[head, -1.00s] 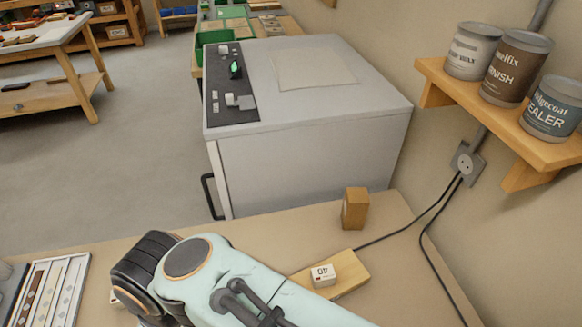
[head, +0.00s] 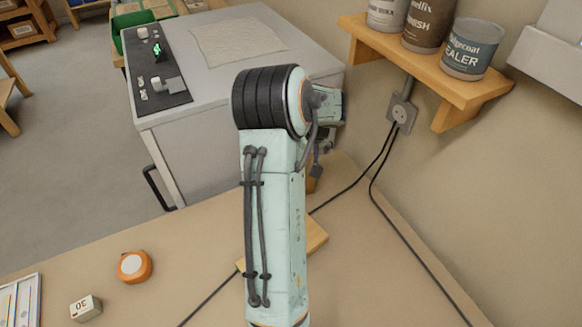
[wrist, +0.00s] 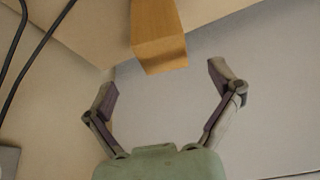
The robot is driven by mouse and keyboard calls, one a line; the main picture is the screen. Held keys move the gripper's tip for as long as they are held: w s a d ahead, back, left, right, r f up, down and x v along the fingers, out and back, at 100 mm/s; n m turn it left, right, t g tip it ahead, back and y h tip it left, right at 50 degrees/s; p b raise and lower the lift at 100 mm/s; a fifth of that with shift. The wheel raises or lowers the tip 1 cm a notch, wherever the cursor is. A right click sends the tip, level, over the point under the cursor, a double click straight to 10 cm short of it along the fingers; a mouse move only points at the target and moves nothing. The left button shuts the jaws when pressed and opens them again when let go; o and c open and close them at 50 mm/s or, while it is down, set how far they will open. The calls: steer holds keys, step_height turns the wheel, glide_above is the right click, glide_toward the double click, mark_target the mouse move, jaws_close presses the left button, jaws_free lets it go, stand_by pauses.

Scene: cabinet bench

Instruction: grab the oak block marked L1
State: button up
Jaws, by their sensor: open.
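A brown wooden block (wrist: 158,40) stands at the top middle of the wrist view, just beyond my open fingertips and roughly in line with the gap between them. No L1 mark can be read on it. In the head view only a sliver of it (head: 313,182) shows behind my arm. My gripper (wrist: 163,80) is open and empty, its two fingers spread wide. In the head view my arm hides most of the gripper.
A flat wooden board (head: 316,236) lies on the bench, partly behind my arm. A black cable (head: 350,190) runs beside it. A grey cabinet (head: 205,150) stands behind. An orange round item (head: 134,267) and a white block marked 30 (head: 86,308) lie at left.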

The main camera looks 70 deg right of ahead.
steer(key=x, duration=0.6)
steer(key=shift+w+r, duration=0.1)
steer(key=c, duration=1.3)
